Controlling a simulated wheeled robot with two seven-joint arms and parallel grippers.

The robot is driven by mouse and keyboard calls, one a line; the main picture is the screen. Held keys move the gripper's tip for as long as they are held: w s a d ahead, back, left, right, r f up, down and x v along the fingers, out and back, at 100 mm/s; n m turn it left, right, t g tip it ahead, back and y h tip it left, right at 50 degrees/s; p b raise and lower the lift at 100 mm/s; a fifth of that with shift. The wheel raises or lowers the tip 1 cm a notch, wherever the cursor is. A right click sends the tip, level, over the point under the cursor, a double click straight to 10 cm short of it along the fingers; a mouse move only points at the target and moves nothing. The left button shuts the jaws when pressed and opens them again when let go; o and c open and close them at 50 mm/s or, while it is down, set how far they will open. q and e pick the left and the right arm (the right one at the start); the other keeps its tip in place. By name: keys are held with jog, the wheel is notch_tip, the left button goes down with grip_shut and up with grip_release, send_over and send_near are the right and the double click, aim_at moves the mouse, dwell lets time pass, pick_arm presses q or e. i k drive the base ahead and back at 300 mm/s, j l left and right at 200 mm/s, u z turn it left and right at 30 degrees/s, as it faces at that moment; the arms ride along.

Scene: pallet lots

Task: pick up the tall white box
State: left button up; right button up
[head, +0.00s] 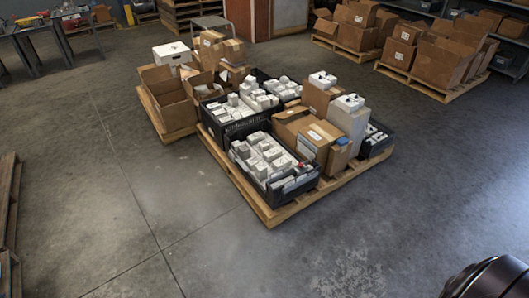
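A tall white box (350,121) stands upright on the near wooden pallet (275,213), toward its right side. Small white items lie on its top. A brown carton (320,97) stands behind it to the left, and a lower brown carton (317,142) is in front of it to the left. A black crate (378,143) is to its right. The box's lower part is partly hidden by the things in front. Neither of my grippers shows; a dark rounded part at the bottom right corner seems to be mine.
Black crates of small white boxes (235,147) fill the left of the pallet. A second pallet (172,131) with open cartons adjoins behind left. Loaded pallets (420,88) stand far right. The concrete floor in front and to the right is clear.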

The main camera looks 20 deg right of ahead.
aim_at(244, 150)
jog(key=i+z, duration=0.35)
jog(key=i+j+z, duration=0.2)
jog(key=i+z, duration=0.2)
jog(key=i, duration=0.05)
